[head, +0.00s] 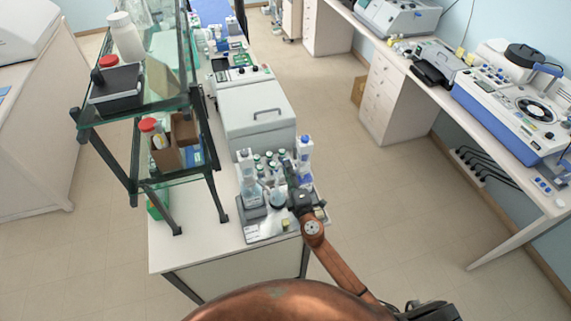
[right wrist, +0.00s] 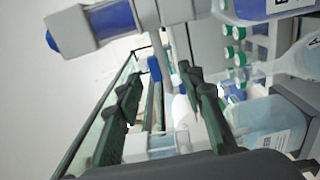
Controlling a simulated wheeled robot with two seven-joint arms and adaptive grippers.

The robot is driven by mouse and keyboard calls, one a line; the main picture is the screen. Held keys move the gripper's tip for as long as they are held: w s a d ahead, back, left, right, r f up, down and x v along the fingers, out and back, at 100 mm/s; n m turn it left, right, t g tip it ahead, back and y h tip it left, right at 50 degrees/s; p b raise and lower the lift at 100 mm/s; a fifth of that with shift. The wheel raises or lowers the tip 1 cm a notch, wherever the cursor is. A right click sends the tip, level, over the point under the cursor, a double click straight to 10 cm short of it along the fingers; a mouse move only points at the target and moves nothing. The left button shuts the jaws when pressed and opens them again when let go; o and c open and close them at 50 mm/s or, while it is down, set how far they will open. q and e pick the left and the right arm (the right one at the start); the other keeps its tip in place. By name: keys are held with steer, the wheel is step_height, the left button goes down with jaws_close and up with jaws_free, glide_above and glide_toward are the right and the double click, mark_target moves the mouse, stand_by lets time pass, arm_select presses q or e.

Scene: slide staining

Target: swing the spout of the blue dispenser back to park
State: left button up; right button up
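A dispenser with a white head and blue parts (head: 304,148) stands at the right of the staining station on the bench. In the right wrist view, a white head with a blue window and blue tip (right wrist: 105,22) lies across the top, beside a bottle of dark blue (right wrist: 265,8). A second dispenser (head: 246,165) stands at the left of the station. My right gripper (head: 292,175) is over the station, close to the right dispenser. Its dark fingers (right wrist: 158,90) are apart; a narrow blue-ended part shows between them, and contact is unclear. My left gripper is out of view.
Green-capped bottles (head: 270,160) stand between the dispensers. A grey lidded box (head: 258,115) is behind them. A glass shelf rack (head: 140,185) rises at the left. A flask of pale blue liquid (right wrist: 262,120) is close to the right finger. The floor on the right is clear.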

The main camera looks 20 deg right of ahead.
steer(key=shift+w, duration=1.85)
steer(key=shift+c, duration=0.7)
jaws_close()
steer(key=shift+a, duration=0.1)
